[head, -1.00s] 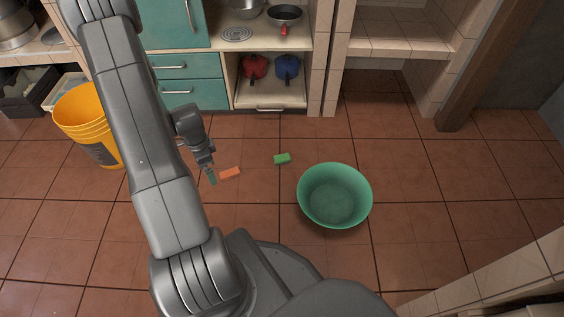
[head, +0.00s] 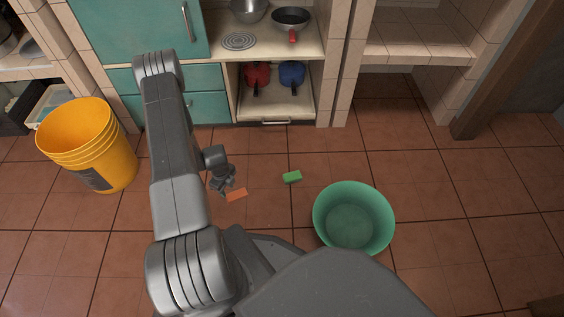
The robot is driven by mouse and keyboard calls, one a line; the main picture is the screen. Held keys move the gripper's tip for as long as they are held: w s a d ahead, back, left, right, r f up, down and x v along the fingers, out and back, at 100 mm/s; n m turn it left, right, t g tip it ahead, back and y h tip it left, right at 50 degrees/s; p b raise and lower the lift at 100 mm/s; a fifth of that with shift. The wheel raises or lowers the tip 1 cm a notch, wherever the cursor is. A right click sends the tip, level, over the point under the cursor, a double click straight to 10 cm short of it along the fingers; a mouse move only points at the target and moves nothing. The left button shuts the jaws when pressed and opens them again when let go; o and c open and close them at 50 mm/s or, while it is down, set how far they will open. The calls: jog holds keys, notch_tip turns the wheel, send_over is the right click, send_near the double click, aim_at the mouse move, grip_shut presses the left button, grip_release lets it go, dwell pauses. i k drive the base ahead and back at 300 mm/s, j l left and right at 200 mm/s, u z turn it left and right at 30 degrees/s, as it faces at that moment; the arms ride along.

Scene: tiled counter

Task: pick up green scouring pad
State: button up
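The green scouring pad (head: 292,177) is a small bright green block lying flat on the tiled floor. It is left of and a little beyond the green basin. My gripper (head: 225,190) hangs to the left of the pad, apart from it, close to an orange sponge (head: 237,194). The gripper is small and partly covered by its own wrist, so its finger opening is unclear. I cannot tell whether it touches the orange sponge.
A green basin (head: 354,243) stands on the floor to the right. A yellow bucket (head: 98,130) stands at the left. Teal cabinets and an open shelf (head: 275,112) with red and blue pots line the back. The floor around the pad is clear.

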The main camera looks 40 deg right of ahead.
aim_at(295, 176)
jog(key=i+z, duration=0.75)
jog(key=z, duration=0.75)
